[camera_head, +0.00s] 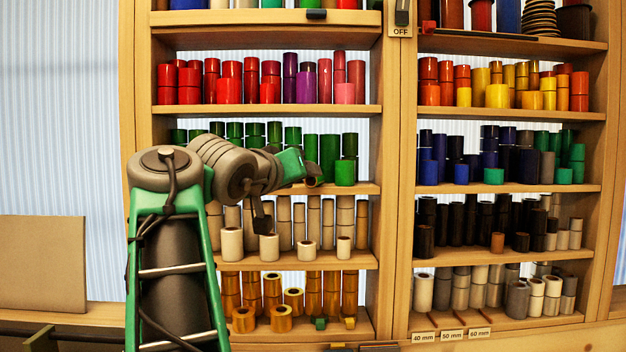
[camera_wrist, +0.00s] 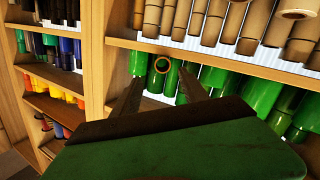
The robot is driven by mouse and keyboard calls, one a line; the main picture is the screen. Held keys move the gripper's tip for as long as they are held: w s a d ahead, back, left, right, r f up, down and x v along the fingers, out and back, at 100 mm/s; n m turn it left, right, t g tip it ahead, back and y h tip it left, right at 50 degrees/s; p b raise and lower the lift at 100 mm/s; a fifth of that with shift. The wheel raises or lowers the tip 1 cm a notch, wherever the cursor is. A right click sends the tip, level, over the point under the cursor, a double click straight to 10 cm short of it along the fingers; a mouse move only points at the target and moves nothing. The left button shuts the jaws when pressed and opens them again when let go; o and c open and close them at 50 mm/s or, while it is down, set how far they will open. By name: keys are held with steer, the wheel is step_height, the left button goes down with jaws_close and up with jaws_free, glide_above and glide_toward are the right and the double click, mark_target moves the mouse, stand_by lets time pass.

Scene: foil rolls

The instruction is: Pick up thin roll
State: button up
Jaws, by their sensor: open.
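My gripper (camera_wrist: 158,76) is open and empty, its two dark fingers pointing at the shelf of green rolls. A green roll with a brown ring end (camera_wrist: 161,66) shows between the fingertips, apart from them as far as I can see. Another green roll (camera_wrist: 138,63) shows by the left finger. In the head view, my gripper (camera_head: 313,176) is in front of the green row, beside a short green roll (camera_head: 345,173) on its right. Taller green rolls (camera_head: 330,152) stand behind. My arm hides part of the row. I cannot tell which roll is the thin one.
The wrist view is turned over, with tan rolls (camera_wrist: 210,22) above the shelf board (camera_wrist: 215,58). The upright divider (camera_head: 399,150) stands right of the green row. Blue rolls (camera_head: 460,160) fill the neighbouring bay. Red rolls (camera_head: 231,80) stand above and cream rolls (camera_head: 231,243) below.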

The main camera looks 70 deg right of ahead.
steer(key=shift+o, duration=0.3)
steer(key=m, duration=0.3)
steer(key=shift+a+f+m, duration=0.15)
steer(key=shift+f+m, duration=0.05)
steer(key=shift+m, duration=0.5)
steer(key=d+p, duration=0.1)
steer(key=d, duration=0.1)
steer(key=d+p, duration=0.1)
steer(key=d, duration=0.2)
steer(key=d+p, duration=0.1)
steer(key=d, duration=0.2)
steer(key=shift+w+f, duration=0.3)
steer(key=shift+a, duration=0.1)
steer(key=shift+c, duration=0.3)
jaws_close()
